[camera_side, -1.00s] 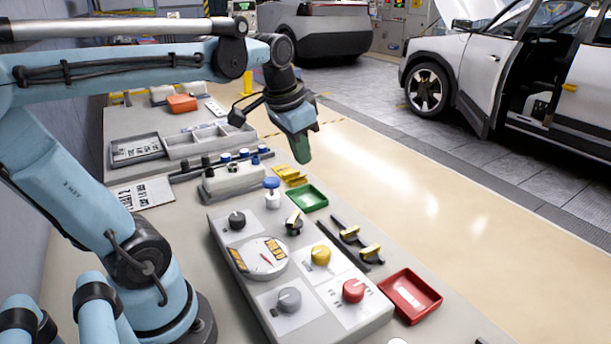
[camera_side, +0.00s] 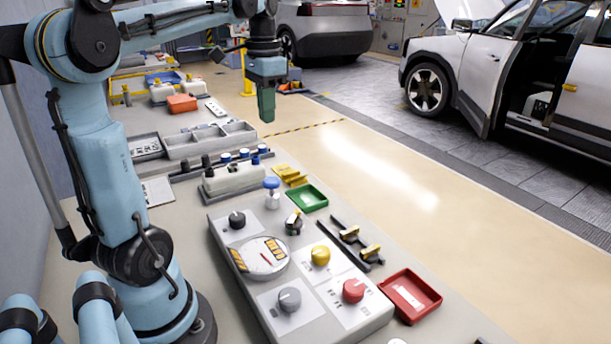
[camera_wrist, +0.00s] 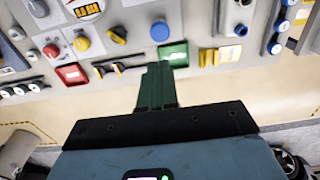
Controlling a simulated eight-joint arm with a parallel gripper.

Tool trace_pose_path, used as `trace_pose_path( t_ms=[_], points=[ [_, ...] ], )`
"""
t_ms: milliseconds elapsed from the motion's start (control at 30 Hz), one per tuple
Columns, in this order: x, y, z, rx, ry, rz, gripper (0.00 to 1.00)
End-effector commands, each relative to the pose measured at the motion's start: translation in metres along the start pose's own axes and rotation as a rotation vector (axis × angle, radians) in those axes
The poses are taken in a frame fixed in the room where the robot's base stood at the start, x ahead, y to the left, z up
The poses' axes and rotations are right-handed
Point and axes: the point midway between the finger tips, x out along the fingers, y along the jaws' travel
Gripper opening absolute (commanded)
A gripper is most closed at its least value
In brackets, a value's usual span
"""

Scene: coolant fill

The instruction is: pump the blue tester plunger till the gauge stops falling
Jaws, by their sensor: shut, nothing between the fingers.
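The blue tester plunger (camera_side: 271,183) is a round blue cap on a white body, standing behind the grey panel. Its blue top also shows in the wrist view (camera_wrist: 159,31). The round white gauge (camera_side: 263,258) with a red needle lies on the panel; it is partly cut off in the wrist view (camera_wrist: 85,8), and its reading is too small to tell. My gripper (camera_side: 266,119) points down in the air, well above the bench and apart from the plunger. Its green fingers (camera_wrist: 158,68) are shut and empty.
A green tray (camera_side: 325,203) sits beside the plunger, with yellow clips (camera_side: 291,176) behind it. Black, yellow, red and grey knobs stand on the panel around the gauge. A red tray (camera_side: 436,304) lies to the right. The air around my gripper is clear.

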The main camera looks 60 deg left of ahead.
Motion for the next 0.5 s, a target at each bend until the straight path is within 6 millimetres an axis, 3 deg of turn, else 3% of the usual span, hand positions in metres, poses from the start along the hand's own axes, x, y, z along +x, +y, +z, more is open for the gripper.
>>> trace_pose_path(
  t_ms=[167, 500],
  points=[
    [0.012, 0.000, 0.000, 0.000, 0.001, 0.000, 0.00],
    [0.063, 0.000, 0.000, 0.000, 0.001, -0.001, 0.00]
  ],
)
